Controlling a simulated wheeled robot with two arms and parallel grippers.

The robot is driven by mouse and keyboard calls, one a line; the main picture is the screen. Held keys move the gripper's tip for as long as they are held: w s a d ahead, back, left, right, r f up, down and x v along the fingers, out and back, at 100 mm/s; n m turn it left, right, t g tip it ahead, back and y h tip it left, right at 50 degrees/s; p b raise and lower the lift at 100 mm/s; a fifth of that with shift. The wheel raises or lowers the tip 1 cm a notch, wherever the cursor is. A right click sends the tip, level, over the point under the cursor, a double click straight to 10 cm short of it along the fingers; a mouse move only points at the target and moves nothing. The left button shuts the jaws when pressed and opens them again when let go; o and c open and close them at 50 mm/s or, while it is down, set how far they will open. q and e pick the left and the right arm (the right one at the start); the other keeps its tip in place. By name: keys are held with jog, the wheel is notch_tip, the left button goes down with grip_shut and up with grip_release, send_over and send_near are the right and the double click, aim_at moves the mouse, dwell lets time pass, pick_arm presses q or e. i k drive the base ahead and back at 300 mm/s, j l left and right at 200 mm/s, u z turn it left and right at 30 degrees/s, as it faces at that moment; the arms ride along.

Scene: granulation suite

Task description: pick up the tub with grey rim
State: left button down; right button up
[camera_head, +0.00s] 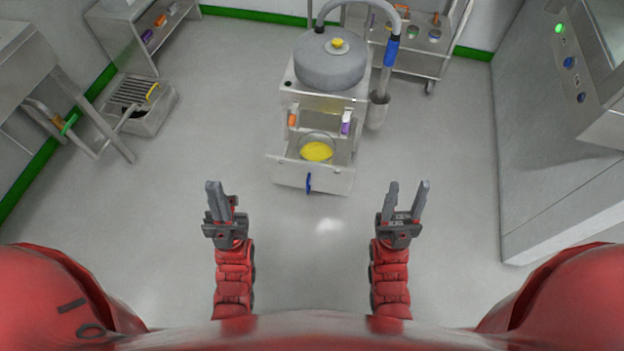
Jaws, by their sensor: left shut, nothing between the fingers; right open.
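A round tub with a grey rim (317,138) sits in the open lower part of the steel machine ahead, and yellow material shows inside it. Its lower sides are hidden. My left gripper (215,188) is shut and empty, to the left of the machine and nearer to me. My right gripper (408,188) is open and empty, nearer to me and to the right of the machine's open front. Both grippers are apart from the tub.
The open front panel (290,175) has a blue handle (308,183). A hose (388,50) stands right of the grey drum (330,65). A cart (405,62) is behind, a cabinet (545,150) right, a bench (25,60) left. The floor around my grippers is clear.

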aim_at(316, 146)
jog(key=i+l+u, duration=0.15)
jog(key=i+u, duration=0.15)
jog(key=i, duration=0.15)
jog(key=i+l+u, duration=0.3)
jog(key=i, duration=0.15)
jog(key=j, duration=0.1)
